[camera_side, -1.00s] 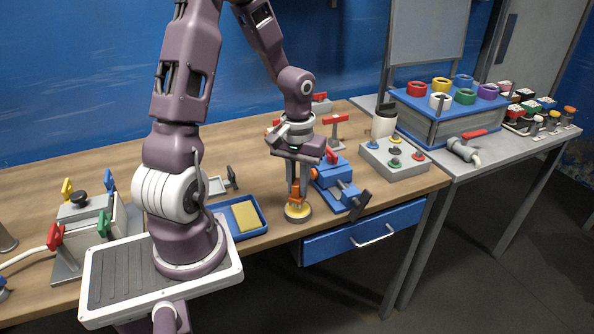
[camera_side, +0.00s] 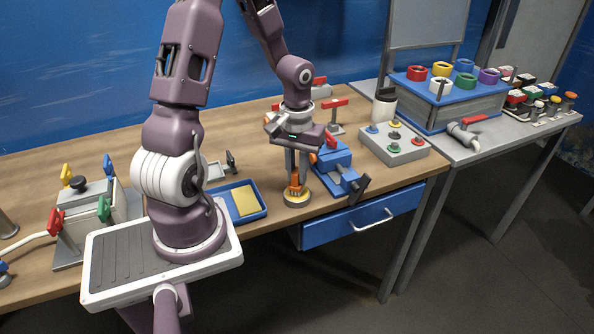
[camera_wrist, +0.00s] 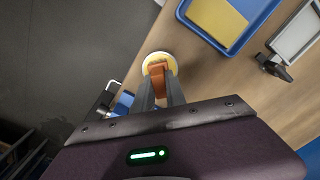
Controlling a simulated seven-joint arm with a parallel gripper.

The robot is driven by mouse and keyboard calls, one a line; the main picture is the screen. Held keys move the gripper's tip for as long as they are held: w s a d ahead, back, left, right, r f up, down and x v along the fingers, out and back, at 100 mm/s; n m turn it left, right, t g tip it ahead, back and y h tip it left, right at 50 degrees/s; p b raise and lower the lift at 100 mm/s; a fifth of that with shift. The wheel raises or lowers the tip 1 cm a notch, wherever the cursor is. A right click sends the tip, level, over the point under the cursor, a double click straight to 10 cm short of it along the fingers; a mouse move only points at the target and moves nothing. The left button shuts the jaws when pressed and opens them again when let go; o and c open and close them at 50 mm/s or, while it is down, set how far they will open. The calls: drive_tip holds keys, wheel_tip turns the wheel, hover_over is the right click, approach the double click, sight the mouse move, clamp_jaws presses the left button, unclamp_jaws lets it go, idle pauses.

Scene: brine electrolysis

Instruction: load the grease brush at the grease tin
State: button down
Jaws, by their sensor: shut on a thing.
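My gripper (camera_side: 297,176) points down near the front edge of the workbench, its fingers shut on the orange grease brush (camera_side: 294,188). The grease tin (camera_side: 297,201) is a low round tin with a yellow top, directly below the brush. In the wrist view the orange brush (camera_wrist: 158,69) shows between the fingertips (camera_wrist: 160,84), over the pale yellow tin (camera_wrist: 151,58). The brush's lower end is at the tin's top. Its bristles are hidden, and I cannot tell how deep they sit.
A blue tray (camera_side: 261,211) with a yellow pad lies left of the tin. A blue vise-like device (camera_side: 334,157) stands close on the right. A grey box with coloured buttons (camera_side: 408,151) is farther right. The bench's front edge and blue drawer (camera_side: 345,228) are near.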

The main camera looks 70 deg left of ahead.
sight(297, 170)
drive_tip(key=shift+f, duration=0.45)
idle(1.1)
drive_tip(key=shift+r, duration=3.5)
